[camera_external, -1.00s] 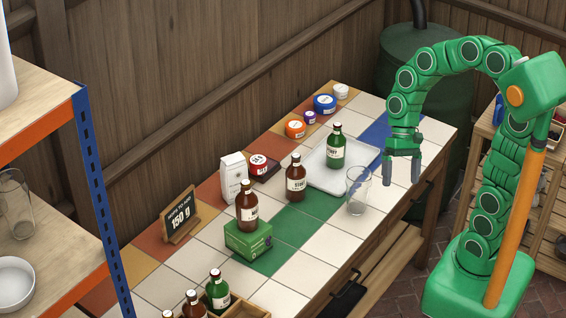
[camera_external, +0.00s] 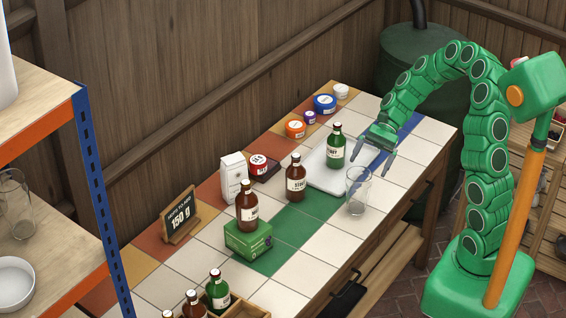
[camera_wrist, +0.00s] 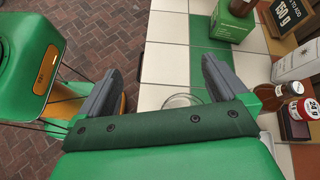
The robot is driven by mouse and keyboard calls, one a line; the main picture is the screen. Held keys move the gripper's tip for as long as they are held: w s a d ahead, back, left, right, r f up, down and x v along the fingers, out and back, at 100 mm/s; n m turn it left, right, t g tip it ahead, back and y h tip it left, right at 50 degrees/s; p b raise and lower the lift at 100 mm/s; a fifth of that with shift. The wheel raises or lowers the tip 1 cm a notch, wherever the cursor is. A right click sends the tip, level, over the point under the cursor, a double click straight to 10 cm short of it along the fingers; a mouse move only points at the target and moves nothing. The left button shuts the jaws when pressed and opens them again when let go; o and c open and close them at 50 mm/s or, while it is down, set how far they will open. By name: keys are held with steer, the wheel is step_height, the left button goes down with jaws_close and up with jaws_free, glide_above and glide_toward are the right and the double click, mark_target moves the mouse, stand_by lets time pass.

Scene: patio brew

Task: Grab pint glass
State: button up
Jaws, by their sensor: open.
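The clear pint glass (camera_external: 358,191) stands upright on the white tiles near the table's front edge, right of the green tiles. My gripper (camera_external: 372,163) is open and empty, tilted, just above and behind the glass in the external view. In the wrist view, my gripper's grey fingers (camera_wrist: 160,72) are spread wide. The glass rim (camera_wrist: 180,99) shows between them, close to the palm, and the rest of the glass is mostly hidden by the gripper body.
A white tray (camera_external: 318,178) with a green bottle (camera_external: 335,150) is just left of the glass. A brown bottle (camera_external: 295,182) stands farther left. Brown brick floor (camera_wrist: 95,30) lies past the table's edge. White tiles in front are clear.

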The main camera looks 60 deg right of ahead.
mark_target(350, 188)
steer(key=w+d+f+m+t+y, duration=0.1)
steer(key=w+d+f+m+t, duration=0.2)
steer(key=d+f+m, duration=0.5)
steer(key=shift+w+a+f+n, duration=0.25)
steer(key=shift+a+f+n, duration=0.15)
steer(key=shift+a, duration=0.6)
steer(key=shift+w+a+f+n, duration=0.3)
steer(key=shift+a+f+n, duration=0.15)
steer(key=shift+a, duration=0.55)
steer(key=shift+w+a+f+n, duration=0.25)
steer(key=shift+a+f+n, duration=0.15)
steer(key=shift+a, duration=0.6)
steer(key=shift+y, duration=0.3)
steer(key=c, duration=1.4)
steer(key=shift+r, duration=0.15)
